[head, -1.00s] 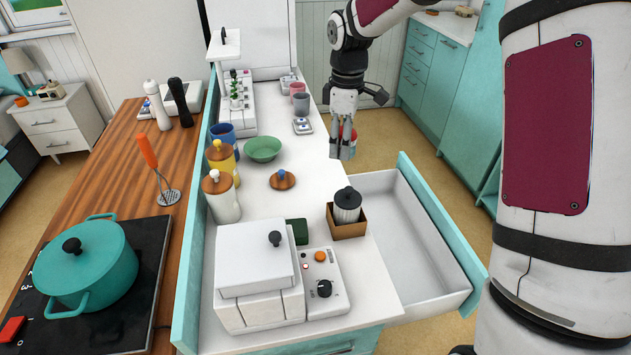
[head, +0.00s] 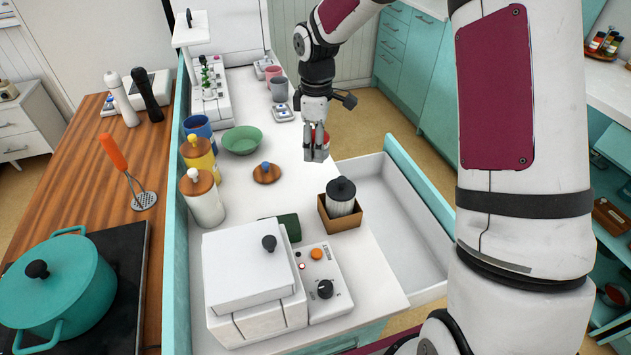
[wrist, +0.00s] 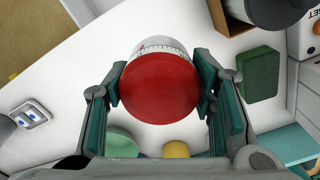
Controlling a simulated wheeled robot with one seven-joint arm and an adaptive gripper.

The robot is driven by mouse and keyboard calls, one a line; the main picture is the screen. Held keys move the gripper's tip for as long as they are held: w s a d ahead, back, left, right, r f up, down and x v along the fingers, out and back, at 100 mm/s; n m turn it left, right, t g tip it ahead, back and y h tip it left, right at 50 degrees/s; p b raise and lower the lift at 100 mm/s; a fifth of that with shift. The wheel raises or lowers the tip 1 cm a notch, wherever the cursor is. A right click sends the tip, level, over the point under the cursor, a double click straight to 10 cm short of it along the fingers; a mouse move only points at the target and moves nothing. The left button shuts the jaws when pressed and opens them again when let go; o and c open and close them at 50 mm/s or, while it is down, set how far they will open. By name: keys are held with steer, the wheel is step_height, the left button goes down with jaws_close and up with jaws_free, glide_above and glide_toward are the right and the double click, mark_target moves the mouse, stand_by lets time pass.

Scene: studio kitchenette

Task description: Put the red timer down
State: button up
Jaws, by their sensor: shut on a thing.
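The red timer (wrist: 160,88) is round, with a red top and a white band of scale marks behind it. In the wrist view it sits between the two fingers of my gripper (wrist: 168,92), which is shut on it. In the head view my gripper (head: 316,150) points down near the right edge of the white counter (head: 285,190), and a bit of the red timer (head: 326,141) shows beside the fingers. The timer appears held above the counter. The gap beneath it cannot be judged exactly.
An open white drawer (head: 385,200) juts out on the right. A brown box (head: 339,224) holding a black-lidded jar (head: 341,196) stands nearby. A wooden lid (head: 267,173), green bowl (head: 242,139) and small white device (head: 283,113) are on the counter. Bare counter lies left of my gripper.

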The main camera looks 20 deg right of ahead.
mark_target(316, 183)
step_height(316, 183, down, 10)
steer(key=shift+r, duration=0.2)
steer(key=shift+f, duration=0.1)
stand_by(0.3)
steer(key=o, duration=1.3)
